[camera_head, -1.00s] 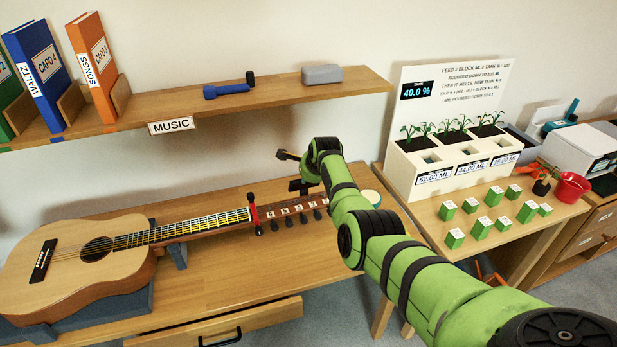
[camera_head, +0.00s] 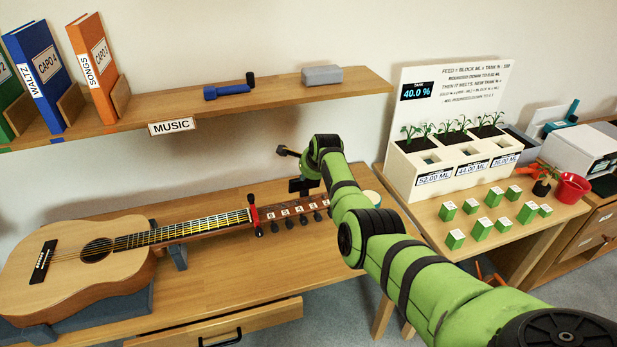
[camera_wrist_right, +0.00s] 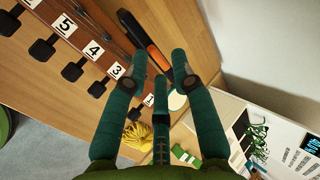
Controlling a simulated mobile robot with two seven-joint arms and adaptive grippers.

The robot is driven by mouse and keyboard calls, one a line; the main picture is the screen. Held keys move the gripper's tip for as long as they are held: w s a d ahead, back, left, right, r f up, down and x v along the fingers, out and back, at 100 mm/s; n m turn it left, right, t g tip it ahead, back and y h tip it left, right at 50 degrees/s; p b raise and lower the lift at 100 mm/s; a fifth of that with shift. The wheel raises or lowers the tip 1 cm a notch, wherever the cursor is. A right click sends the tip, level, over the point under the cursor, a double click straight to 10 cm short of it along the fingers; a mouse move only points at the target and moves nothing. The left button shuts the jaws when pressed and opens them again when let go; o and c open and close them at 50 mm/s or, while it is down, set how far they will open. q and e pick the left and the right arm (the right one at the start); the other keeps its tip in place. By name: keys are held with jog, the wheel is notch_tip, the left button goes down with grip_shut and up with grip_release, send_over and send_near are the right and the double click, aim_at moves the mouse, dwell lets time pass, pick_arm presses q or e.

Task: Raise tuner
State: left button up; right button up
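A slim black bar with an orange face, which I take for the tuner (camera_wrist_right: 150,42), lies between the teal fingertips of my right gripper (camera_wrist_right: 160,62) in the right wrist view. The fingers are close in on it from both sides and appear to grip it. In the head view my green right arm reaches over the back of the desk, past the guitar's headstock. A dark bar end (camera_head: 287,151) sticks out left of the wrist there, above the desk. The wrist hides most of that gripper. My left gripper does not show.
The guitar (camera_head: 80,265) lies on a stand, its numbered pegs (camera_wrist_right: 96,48) close below my right gripper. A shelf (camera_head: 215,110) with binders runs along the wall above. A white planter (camera_head: 403,180) and several green blocks stand on the right table.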

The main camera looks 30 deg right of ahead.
jog(key=shift+s+a+f, duration=0.1)
jog(key=shift+s+f, duration=0.1)
jog(key=shift+f, duration=0.05)
jog(key=v, duration=1.2)
jog(key=shift+w+r, duration=0.1)
jog(key=shift+r, duration=0.05)
dwell(0.3)
